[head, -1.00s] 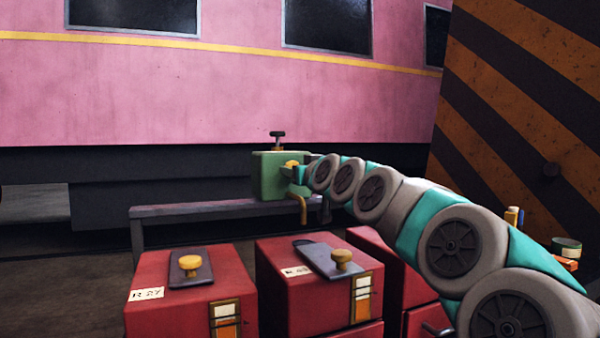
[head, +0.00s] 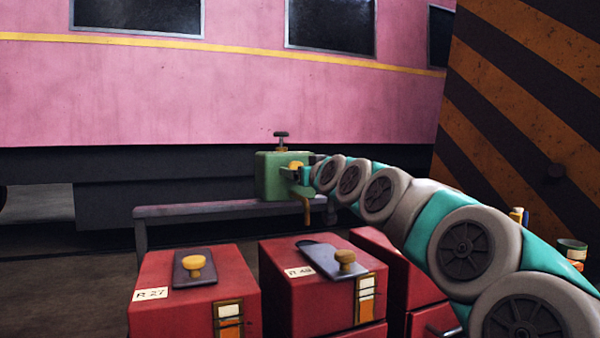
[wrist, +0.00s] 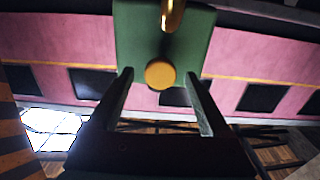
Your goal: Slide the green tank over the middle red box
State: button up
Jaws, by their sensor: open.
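The green tank (head: 268,180) has a dark handle on top, a yellow knob (wrist: 159,75) and a brass spout at its lower side. It shows upright at the bench; I cannot tell whether it touches the bench. My gripper (head: 296,173) is at the tank's right side. In the wrist view my gripper (wrist: 158,86) is open, with its fingers on either side of the knob and apart from it. The middle red box (head: 315,295) stands nearer and lower, with a skewed grey plate (head: 322,256) and a yellow knob on top.
A left red box (head: 180,311) with a dark plate and knob stands beside it. A right red box (head: 390,262) is partly hidden behind my arm. A grey bench (head: 185,210) runs behind the boxes. A pink carriage (head: 200,95) and a striped wall (head: 530,90) close off the back.

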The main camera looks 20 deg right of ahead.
jog(key=s, duration=0.7)
jog(key=shift+b, duration=0.3)
jog(key=shift+s+d, duration=0.1)
jog(key=shift+s, duration=0.05)
